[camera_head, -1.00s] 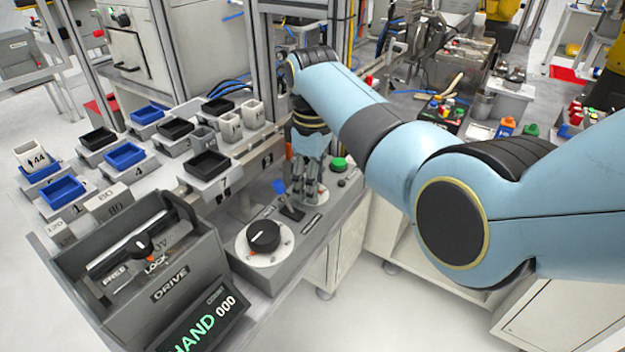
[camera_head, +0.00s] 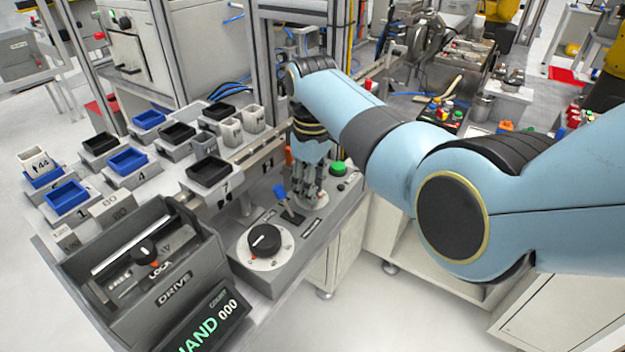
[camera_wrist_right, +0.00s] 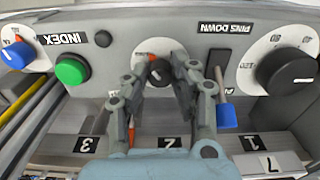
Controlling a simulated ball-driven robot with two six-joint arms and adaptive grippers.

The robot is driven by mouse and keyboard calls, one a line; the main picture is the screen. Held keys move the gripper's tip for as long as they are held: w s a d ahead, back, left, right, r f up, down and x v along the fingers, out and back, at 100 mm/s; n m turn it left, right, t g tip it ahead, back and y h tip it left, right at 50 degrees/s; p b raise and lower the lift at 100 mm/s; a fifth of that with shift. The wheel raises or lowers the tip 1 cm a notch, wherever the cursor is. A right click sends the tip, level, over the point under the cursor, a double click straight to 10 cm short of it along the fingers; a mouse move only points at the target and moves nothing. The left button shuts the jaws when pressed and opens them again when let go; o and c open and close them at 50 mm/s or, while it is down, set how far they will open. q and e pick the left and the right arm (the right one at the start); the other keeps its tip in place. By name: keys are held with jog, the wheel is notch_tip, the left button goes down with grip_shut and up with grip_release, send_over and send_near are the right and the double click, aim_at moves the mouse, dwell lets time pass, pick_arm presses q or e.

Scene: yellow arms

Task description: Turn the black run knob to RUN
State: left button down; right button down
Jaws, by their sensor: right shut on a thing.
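A small black knob (camera_wrist_right: 158,72) on a round white dial sits between the fingers of my right gripper (camera_wrist_right: 165,75) in the right wrist view, which shows the panel upside down. The gripper is shut on this knob. In the head view my right gripper (camera_head: 308,192) points down at the grey control panel (camera_head: 335,215), and its fingers hide the knob. A larger black knob (camera_head: 264,240) on a white dial stands apart, nearer the front; it also shows in the wrist view (camera_wrist_right: 287,70). The small knob's lettering is hidden. My left gripper is out of view.
A blue-handled lever (camera_wrist_right: 226,112) labelled PINS DOWN is close beside the right fingers. A green button (camera_wrist_right: 71,71) labelled INDEX and a blue knob (camera_wrist_right: 18,54) lie on the other side. A numbered tray row (camera_head: 208,170) and DRIVE box (camera_head: 172,290) flank the panel.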

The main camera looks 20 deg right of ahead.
jog(key=m+p, duration=0.2)
jog(key=m, duration=0.1)
jog(key=shift+r+m, duration=0.15)
jog(key=shift+m, duration=0.15)
jog(key=m+p, duration=0.1)
jog(key=m, duration=0.2)
jog(key=shift+m+p, duration=0.3)
jog(key=shift+p, duration=0.1)
jog(key=m+p, duration=0.1)
jog(key=m, duration=0.3)
jog(key=shift+m+p, duration=0.3)
jog(key=shift+m, duration=2.2)
jog(key=c, duration=1.1)
grip_release()
jog(key=shift+a, duration=0.1)
